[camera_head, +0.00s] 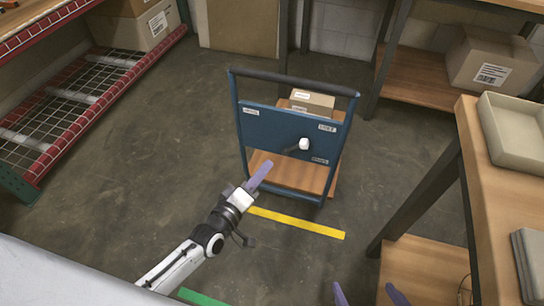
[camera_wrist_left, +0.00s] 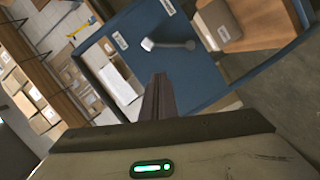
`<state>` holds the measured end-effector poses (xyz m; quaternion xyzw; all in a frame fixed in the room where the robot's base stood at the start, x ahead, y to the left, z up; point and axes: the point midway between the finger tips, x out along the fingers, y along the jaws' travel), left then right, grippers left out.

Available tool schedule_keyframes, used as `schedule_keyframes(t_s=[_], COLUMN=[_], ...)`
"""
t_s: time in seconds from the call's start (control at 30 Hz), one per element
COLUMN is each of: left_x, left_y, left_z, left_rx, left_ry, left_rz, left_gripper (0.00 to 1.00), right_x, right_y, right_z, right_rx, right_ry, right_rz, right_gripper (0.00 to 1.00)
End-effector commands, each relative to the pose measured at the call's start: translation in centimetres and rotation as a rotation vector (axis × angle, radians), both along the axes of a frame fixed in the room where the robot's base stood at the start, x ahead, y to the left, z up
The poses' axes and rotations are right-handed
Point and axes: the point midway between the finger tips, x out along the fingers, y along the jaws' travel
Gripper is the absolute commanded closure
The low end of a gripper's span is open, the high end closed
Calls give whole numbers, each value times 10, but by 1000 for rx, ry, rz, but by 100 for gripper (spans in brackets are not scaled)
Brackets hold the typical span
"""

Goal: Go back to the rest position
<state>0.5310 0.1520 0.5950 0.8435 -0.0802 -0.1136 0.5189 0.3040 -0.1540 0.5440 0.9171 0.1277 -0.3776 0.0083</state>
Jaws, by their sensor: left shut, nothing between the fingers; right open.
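My left gripper (camera_head: 263,170) is shut and empty, its purple fingers pressed together in front of the blue cart (camera_head: 262,124). In the left wrist view, its shut fingers (camera_wrist_left: 158,98) point at the cart's blue panel (camera_wrist_left: 185,70). A white bulb-like part on a grey stem (camera_head: 304,144) shows against the panel; it also appears in the left wrist view (camera_wrist_left: 148,44). The left fingers look apart from it. My right gripper (camera_head: 368,293) is open at the bottom edge, with only its two fingertips in view and nothing seen between them.
A cardboard box (camera_head: 312,102) sits on the cart behind the panel. A wooden table (camera_head: 488,205) with a beige tray (camera_head: 505,140) stands at the right. A red-edged mesh rack (camera_head: 75,105) stands at the left.

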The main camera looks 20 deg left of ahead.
Motion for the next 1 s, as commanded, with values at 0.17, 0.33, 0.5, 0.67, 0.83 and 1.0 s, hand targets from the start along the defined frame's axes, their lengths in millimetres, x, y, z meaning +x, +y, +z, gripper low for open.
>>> schedule_keyframes(t_s=[0.17, 0.33, 0.5, 0.67, 0.83, 1.0], left_x=[-8, -8, -7, -8, -44, -130], left_y=[2, 2, 2, 2, -11, -20], left_z=[1, 1, 1, 1, 2, 4], left_rx=[0, 0, 0, 1, 160, 574], left_ry=[0, -1, -1, 0, 60, 189], left_rz=[1, 0, 0, 0, -57, -223], left_gripper=[100, 100, 100, 100, 100, 100], right_x=[0, 1, 1, 2, 2, 1], right_y=[0, 1, 3, 3, 3, 1], right_z=[1, 2, 3, 4, 23, 53], right_rx=[0, 5, 10, 11, 9, 3], right_ry=[-1, -2, -3, -5, -4, -4], right_rz=[-1, -4, -9, -8, -8, -11], right_gripper=[8, 8, 8, 8, 8, 8])
